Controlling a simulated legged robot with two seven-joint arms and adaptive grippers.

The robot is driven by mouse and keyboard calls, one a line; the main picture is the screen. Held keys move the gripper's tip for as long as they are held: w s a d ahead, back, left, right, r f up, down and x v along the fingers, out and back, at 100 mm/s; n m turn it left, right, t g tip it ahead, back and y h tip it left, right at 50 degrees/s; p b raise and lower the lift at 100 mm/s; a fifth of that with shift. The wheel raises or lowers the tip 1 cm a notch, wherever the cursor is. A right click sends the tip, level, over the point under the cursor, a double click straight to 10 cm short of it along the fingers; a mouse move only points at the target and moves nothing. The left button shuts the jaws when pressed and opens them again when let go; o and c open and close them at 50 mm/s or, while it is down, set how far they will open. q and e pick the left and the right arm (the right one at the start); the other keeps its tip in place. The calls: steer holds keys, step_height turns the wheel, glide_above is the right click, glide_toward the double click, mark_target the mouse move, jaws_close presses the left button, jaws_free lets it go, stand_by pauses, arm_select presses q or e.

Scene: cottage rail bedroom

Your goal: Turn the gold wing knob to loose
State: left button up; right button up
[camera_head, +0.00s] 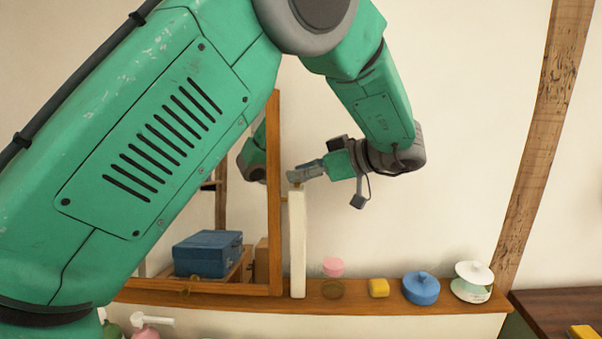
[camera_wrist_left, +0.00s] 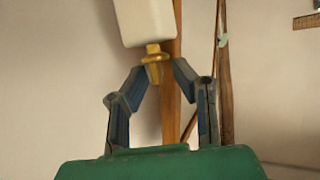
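The gold wing knob (camera_wrist_left: 155,56) shows in the wrist view, at the end of a white upright post (camera_wrist_left: 145,22). In the head view the white post (camera_head: 298,244) stands on the wooden shelf beside a wood-framed mirror (camera_head: 274,200). My left gripper (camera_head: 298,176) is at the top of this post and hides most of the knob there. In the wrist view its two fingers (camera_wrist_left: 164,68) are apart, with the knob between or just beyond their tips. The left tip is close to the knob; contact cannot be told. My right gripper is not in view.
The wooden shelf (camera_head: 370,301) holds a pink item (camera_head: 333,267), a yellow block (camera_head: 379,288), a blue lidded pot (camera_head: 421,289) and a white lidded pot (camera_head: 473,282). A blue box (camera_head: 208,254) shows within the mirror frame. A timber post (camera_head: 542,130) stands at right.

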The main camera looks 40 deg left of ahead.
arm_select(q)
jaws_close()
steer(key=shift+a, duration=0.15)
steer(key=n+g+h+p, duration=0.1)
steer(key=n+g+p, duration=0.1)
steer(key=p, duration=0.2)
steer(key=shift+a+r+n+g, duration=0.1)
steer(key=shift+a+n+g, duration=0.05)
steer(key=shift+n+g, duration=0.2)
steer(key=shift+a+f+n+g+h+p, duration=0.2)
steer(key=shift+n+g+h+p, duration=0.45)
steer(key=shift+n+g, duration=0.25)
steer(key=shift+d+f+n+g+h, duration=0.1)
steer(key=shift+n+g+h, duration=0.15)
steer(key=shift+g, duration=0.2)
